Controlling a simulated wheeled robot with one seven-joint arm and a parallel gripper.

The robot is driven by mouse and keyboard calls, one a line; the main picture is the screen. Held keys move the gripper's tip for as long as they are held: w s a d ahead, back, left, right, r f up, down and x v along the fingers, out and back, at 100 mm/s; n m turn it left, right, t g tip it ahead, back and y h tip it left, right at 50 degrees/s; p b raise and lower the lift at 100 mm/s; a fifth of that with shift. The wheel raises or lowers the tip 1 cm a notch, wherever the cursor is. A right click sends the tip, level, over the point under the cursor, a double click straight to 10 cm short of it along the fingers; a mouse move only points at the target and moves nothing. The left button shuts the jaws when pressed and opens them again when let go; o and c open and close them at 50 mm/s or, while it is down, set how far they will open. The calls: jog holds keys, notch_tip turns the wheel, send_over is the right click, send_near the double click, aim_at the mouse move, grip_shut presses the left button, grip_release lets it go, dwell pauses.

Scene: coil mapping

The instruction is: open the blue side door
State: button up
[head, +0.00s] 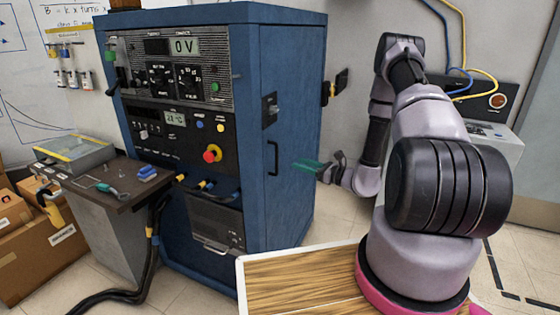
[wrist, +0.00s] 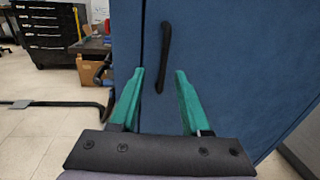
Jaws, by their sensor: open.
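The blue side door (head: 290,190) is the right face of the tall blue cabinet (head: 251,100) in the head view. It looks shut. A dark vertical bar handle (head: 273,158) sits near its front edge; it also shows in the wrist view (wrist: 164,55). A small dark latch plate (head: 270,110) is above the handle. My gripper (head: 306,165) is beside the door, to the right of the handle. In the wrist view my gripper (wrist: 158,88) has its green fingers apart, with the handle ahead between and above the fingertips. It holds nothing.
A side table (head: 120,195) with tools stands left of the cabinet, near cardboard boxes (head: 30,245). A wall panel with blue and yellow cables (head: 480,98) is behind my arm.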

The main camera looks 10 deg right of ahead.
jog(key=f+x, duration=0.1)
jog(key=x, duration=0.9)
jog(key=shift+w+f+m+h, duration=0.3)
jog(key=shift+w, duration=0.15)
jog(key=shift+d, duration=0.15)
grip_shut()
dwell(0.8)
